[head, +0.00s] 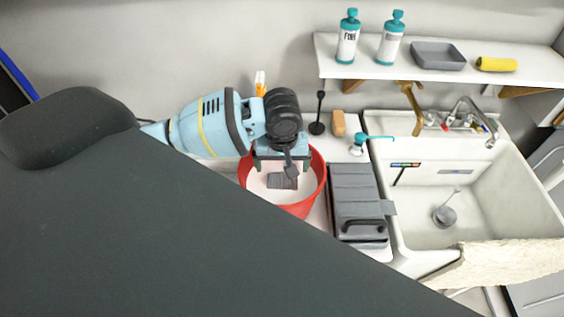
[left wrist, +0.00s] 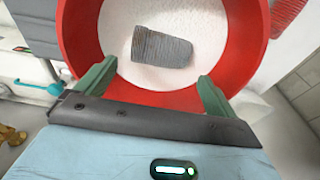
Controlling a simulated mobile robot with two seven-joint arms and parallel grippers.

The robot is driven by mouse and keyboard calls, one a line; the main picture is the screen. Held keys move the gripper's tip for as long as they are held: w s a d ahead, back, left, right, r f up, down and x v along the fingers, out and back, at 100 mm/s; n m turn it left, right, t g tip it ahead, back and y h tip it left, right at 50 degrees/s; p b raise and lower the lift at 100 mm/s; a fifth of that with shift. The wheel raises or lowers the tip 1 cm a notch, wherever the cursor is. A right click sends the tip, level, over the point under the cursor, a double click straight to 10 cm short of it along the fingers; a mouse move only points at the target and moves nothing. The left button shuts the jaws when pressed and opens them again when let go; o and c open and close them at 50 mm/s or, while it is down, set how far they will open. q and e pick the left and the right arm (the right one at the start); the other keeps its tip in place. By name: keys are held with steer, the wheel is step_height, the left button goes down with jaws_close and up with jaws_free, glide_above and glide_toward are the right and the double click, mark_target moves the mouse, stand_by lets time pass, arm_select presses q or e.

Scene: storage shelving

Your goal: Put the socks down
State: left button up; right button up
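Grey ribbed socks (left wrist: 162,47) lie at the bottom of a red bucket (left wrist: 78,40) in the left wrist view. In the head view the socks (head: 283,181) show as a small grey patch inside the bucket (head: 303,208). My left gripper (head: 281,164) is over the bucket, partly covering its far side. Its two green fingers (left wrist: 156,80) are spread wide with nothing between them, apart from the socks. My right gripper is not in view.
A grey case (head: 357,195) stands right of the bucket, beside a white sink (head: 485,215). A black plunger-like tool (head: 318,115) and an orange-brown block (head: 338,123) stand behind. A shelf (head: 333,68) above holds two bottles, a grey tray (head: 438,56) and a yellow roll (head: 496,64).

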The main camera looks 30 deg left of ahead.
mark_target(282, 176)
arm_select(q)
steer(key=shift+o, duration=0.3)
step_height(282, 176, up, 7)
stand_by(0.8)
stand_by(0.5)
